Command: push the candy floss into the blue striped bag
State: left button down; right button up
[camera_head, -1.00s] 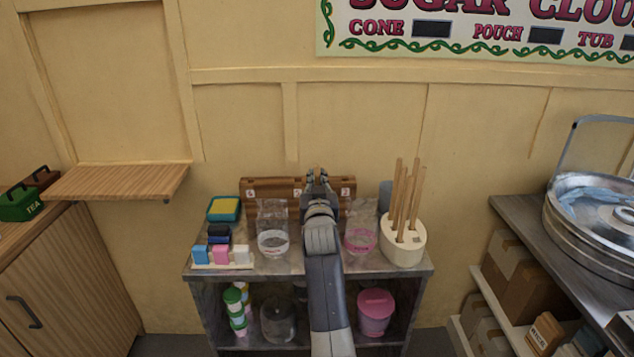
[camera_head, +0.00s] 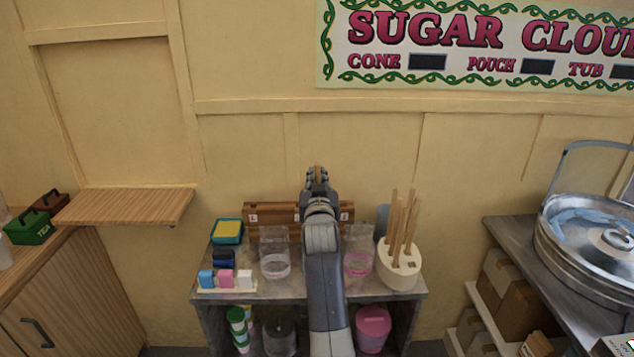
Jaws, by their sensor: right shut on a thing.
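My right gripper (camera_head: 317,178) is in the middle of the head view, its arm rising from the bottom edge. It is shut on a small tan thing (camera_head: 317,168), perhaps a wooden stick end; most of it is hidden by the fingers. The gripper appears in front of the wall, above the small grey stand. I see no candy floss and no blue striped bag. Two clear containers stand either side of my arm, one with a whitish band (camera_head: 276,268) and one with a pink band (camera_head: 358,266). My arm hides what lies between them. My left gripper is out of view.
The grey stand (camera_head: 300,292) also holds a cream block (camera_head: 400,276) with several upright sticks, a yellow-and-teal sponge tray (camera_head: 228,231) and small coloured blocks (camera_head: 224,280). A metal floss pan (camera_head: 590,250) is at right. An empty wooden shelf (camera_head: 125,206) is at left.

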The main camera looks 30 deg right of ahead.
aim_at(317, 164)
notch_tip(317, 164, up, 8)
jog(key=p, duration=0.5)
jog(key=shift+f+p, duration=0.2)
jog(key=shift+p, duration=0.15)
jog(key=shift+f, duration=0.1)
